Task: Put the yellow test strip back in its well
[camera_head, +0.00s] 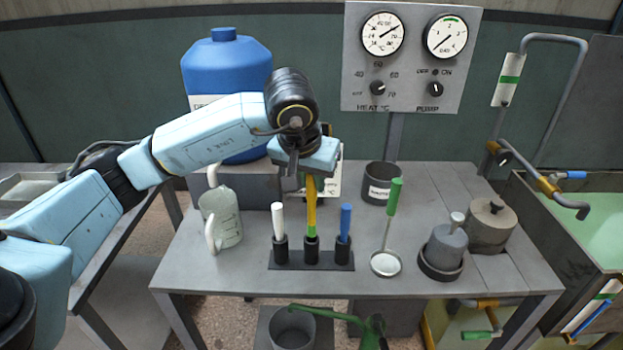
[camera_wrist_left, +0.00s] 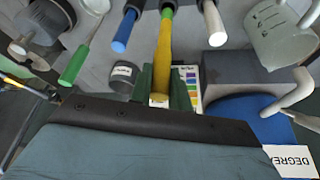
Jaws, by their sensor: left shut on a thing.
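The yellow test strip (camera_head: 311,207) stands roughly upright with its green end down at the middle well of the black rack (camera_head: 287,264). The green end meets the well mouth in the head view; how deep it sits is hidden. My left gripper (camera_head: 309,178) is shut on the strip's upper end, above the rack. The strip (camera_wrist_left: 163,58) also runs up from between the fingers in the left wrist view. A white strip (camera_head: 277,218) stands in the left well and a blue strip (camera_head: 345,220) in the right well. My right gripper is not in view.
A jug (camera_head: 221,220) stands left of the rack. A green-handled ladle (camera_head: 392,205) and a dark cup (camera_head: 381,184) are to the right. Grey weights (camera_head: 447,248) stand further right. A blue bottle (camera_head: 226,65) is behind my arm. The table front is clear.

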